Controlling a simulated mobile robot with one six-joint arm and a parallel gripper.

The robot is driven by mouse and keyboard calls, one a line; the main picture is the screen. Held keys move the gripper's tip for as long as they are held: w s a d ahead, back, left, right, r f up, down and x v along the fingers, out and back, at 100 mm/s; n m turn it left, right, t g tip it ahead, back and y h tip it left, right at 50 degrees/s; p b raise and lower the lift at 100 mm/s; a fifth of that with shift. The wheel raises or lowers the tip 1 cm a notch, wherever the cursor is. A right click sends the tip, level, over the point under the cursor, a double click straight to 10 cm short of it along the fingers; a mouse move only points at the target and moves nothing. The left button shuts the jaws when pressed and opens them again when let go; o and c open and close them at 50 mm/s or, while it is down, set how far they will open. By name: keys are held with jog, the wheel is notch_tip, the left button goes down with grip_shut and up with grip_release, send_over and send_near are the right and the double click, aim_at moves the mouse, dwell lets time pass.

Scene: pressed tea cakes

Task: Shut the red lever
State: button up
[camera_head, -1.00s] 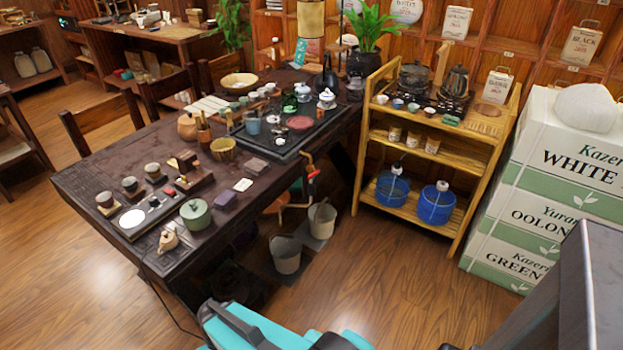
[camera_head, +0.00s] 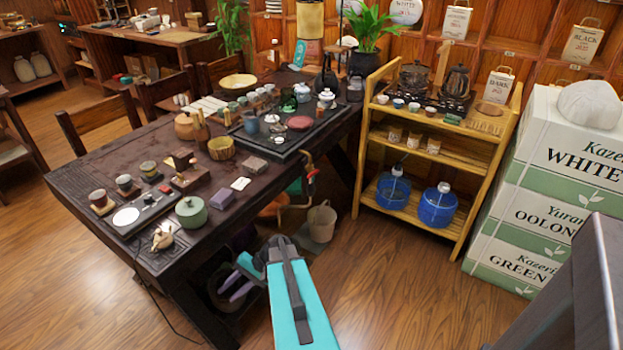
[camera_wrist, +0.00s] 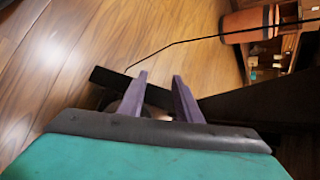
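A small red lever (camera_head: 311,175) shows in the head view on a dark, bent pipe (camera_head: 308,160) beside the table's right end, above a bucket. It is too small to tell how it is turned. My gripper (camera_head: 230,286) is low by the table's front side, left of and nearer than the lever, apart from it. In the wrist view its two purple fingers (camera_wrist: 158,82) are spread with a gap and nothing held between them. The lever is not seen in the wrist view.
The dark table (camera_head: 90,175) is crowded with tea ware. A grey bucket (camera_head: 320,222) stands below the pipe. A bamboo shelf (camera_head: 455,225) with blue jugs and stacked white-green boxes (camera_head: 530,205) stand at right. Wood floor (camera_head: 390,290) is clear in front of the shelf.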

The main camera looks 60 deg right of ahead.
jog(key=d+r+m+t+h+b, duration=0.1)
jog(key=d+r+m+t+b, duration=0.25)
jog(key=d, duration=1.05)
jog(key=m+t+h+b, duration=0.1)
jog(key=m+t+h, duration=0.3)
jog(key=t+h, duration=0.4)
send_near(312, 176)
jog(key=s, duration=0.3)
jog(key=shift+s+d+f+t+y, duration=0.15)
jog(key=shift+d+f+t+y, duration=0.1)
jog(key=shift+d+t+y, duration=0.1)
jog(key=shift+a, duration=0.1)
jog(key=w, duration=1.4)
jog(key=shift+s+f, duration=0.1)
grip_shut()
